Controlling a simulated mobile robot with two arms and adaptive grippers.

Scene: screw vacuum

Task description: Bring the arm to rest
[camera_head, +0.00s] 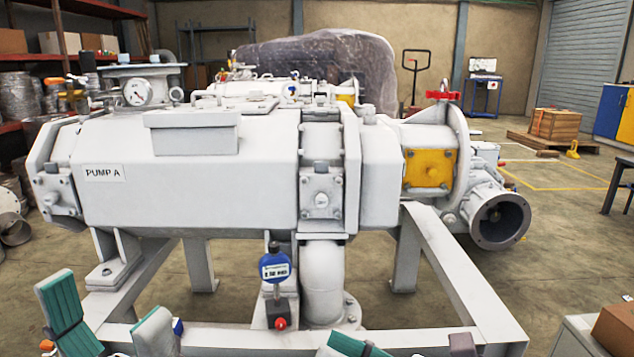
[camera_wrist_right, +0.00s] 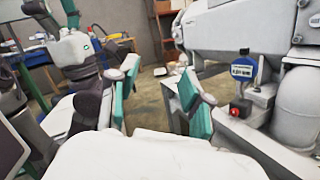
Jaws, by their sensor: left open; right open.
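My left gripper (camera_head: 112,318) is at the lower left of the head view, in front of the pump frame. Its teal-padded fingers are spread apart with nothing between them. My right gripper shows in the right wrist view (camera_wrist_right: 158,100), with its teal-padded fingers apart and empty. Only a teal pad and dark bits of the right arm show at the bottom edge of the head view; the rest is cut off. The large white vacuum pump (camera_head: 215,190), labelled PUMP A, stands beyond both grippers.
A blue dial gauge (camera_head: 275,267) on a stand with a red knob is at the pump frame (camera_head: 420,340). Loaded shelves (camera_head: 25,58) stand at the left. A cardboard box (camera_head: 615,328) is at the lower right. Open floor (camera_head: 565,215) lies right of the pump.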

